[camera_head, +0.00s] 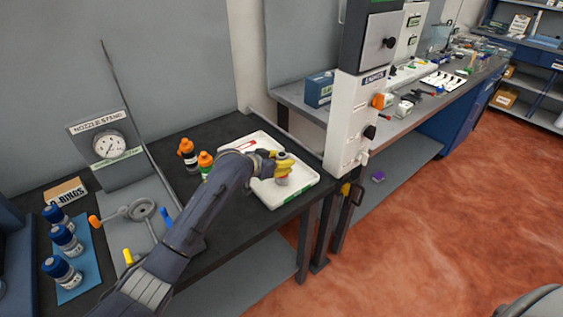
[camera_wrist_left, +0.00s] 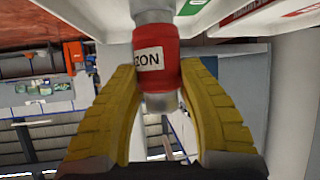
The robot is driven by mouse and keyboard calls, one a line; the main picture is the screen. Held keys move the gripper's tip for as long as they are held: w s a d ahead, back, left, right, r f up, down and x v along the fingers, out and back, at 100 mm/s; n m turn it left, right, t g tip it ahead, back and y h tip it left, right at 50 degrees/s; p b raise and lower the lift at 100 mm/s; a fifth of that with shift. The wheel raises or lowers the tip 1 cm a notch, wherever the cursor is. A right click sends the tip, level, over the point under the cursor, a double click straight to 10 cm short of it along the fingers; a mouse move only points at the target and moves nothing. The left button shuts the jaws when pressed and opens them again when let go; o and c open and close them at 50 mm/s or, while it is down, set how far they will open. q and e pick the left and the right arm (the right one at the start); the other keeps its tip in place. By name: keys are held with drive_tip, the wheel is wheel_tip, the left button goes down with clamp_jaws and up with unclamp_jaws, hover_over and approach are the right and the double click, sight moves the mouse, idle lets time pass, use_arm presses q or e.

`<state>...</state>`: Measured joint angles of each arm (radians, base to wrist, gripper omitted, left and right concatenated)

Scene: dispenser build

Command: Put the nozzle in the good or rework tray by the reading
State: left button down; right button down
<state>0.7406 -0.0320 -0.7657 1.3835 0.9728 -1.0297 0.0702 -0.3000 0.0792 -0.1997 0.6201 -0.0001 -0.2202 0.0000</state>
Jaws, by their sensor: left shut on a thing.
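My left gripper (camera_head: 277,166) has yellow fingers and is shut on the nozzle (camera_head: 284,168), over the white tray (camera_head: 297,196) on the dark bench. In the left wrist view the nozzle (camera_wrist_left: 156,62) is a grey metal piece with a red band and a white label ending in "ZON", between the two yellow fingers (camera_wrist_left: 160,105). I cannot tell whether it touches the tray floor. A red label lies in the tray's far left part. The gauge (camera_head: 108,146) on the nozzle stand has a white dial; its reading is too small to make out. My right gripper is out of view.
Two orange-capped bottles (camera_head: 188,154) stand left of the tray. Several blue-capped bottles (camera_head: 66,239) stand on a blue mat at the left, near the O-rings box (camera_head: 65,192). A white upright unit (camera_head: 352,120) rises just right of the tray.

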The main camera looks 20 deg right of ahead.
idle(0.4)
use_arm(q)
drive_tip(key=c, duration=0.8)
unclamp_jaws()
drive_tip(key=shift+f, duration=0.1)
drive_tip(key=shift+s+a+r, duration=0.25)
drive_tip(key=shift+a+r, duration=0.2)
drive_tip(key=v, duration=1)
drive_tip(key=shift+s+a+r, duration=0.15)
drive_tip(key=shift+s+a, duration=0.15)
